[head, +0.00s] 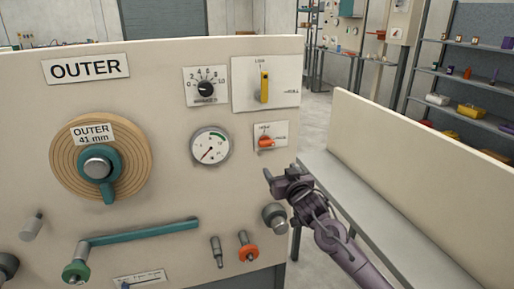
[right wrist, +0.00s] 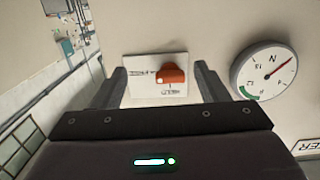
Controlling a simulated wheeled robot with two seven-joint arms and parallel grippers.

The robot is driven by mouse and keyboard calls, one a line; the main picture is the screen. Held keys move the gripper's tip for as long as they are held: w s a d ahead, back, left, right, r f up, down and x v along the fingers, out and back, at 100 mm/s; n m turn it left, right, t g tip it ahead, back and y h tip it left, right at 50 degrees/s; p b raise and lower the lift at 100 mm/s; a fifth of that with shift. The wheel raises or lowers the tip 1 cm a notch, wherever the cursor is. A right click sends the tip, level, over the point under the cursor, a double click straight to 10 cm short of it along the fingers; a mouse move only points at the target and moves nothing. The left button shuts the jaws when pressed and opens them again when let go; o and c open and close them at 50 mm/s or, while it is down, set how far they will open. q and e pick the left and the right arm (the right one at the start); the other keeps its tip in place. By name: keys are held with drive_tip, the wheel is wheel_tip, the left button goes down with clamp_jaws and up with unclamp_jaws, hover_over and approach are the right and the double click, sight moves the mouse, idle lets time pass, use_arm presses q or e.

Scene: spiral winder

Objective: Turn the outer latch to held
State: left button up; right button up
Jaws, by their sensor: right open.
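The outer latch is an orange handle (head: 266,142) on a small white plate (head: 279,129) on the cream panel, right of the round gauge. The handle lies about level, toward the label on the plate's right side; a second label sits at the top, by the pivot. My right gripper (head: 281,172) is open and empty, just below and in front of the plate. In the right wrist view the orange handle (right wrist: 172,74) shows between and beyond the two open fingers, with no contact visible. My left gripper is not in view.
A yellow lever (head: 264,87) and a black dial (head: 206,88) sit above the latch. The gauge (head: 210,146) is at its left. A grey round knob (head: 274,217) and an orange knob (head: 248,247) stick out below. A low cream wall (head: 410,160) stands at right.

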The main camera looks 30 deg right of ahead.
drive_tip(key=t, duration=0.1)
approach(268, 144)
drive_tip(key=w, duration=0.1)
drive_tip(key=shift+p+x, duration=0.85)
drive_tip(key=shift+x, duration=3.05)
drive_tip(key=c, duration=1)
